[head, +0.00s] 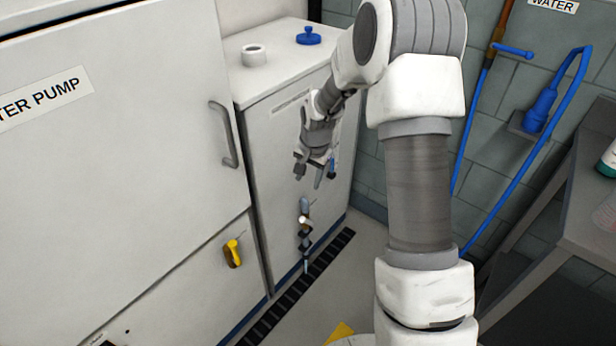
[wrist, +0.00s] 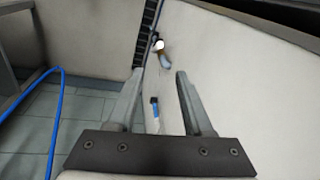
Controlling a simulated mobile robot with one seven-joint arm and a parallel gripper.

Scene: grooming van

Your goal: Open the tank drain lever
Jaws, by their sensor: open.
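The white tank cabinet (head: 276,150) stands at the centre of the head view. Low on its front is a valve fitting with a grey lever (head: 304,205) standing up, a pale round knob and a spout below. The grey lever also shows in the wrist view (wrist: 166,63), beyond my fingertips. A small blue-tipped handle (head: 332,168) is higher on the front. It appears between my fingers in the wrist view (wrist: 155,108). I read no label naming either as the drain. My gripper (head: 309,177) is open and empty, above the lower valve and apart from it.
A slotted floor drain (head: 300,288) runs along the cabinet foot. The water pump cabinet (head: 120,130) with a grey handle (head: 224,135) and yellow lever (head: 232,253) stands left. A blue hose (head: 530,150) hangs right, beside a grey table (head: 590,215). Floor before the tank is clear.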

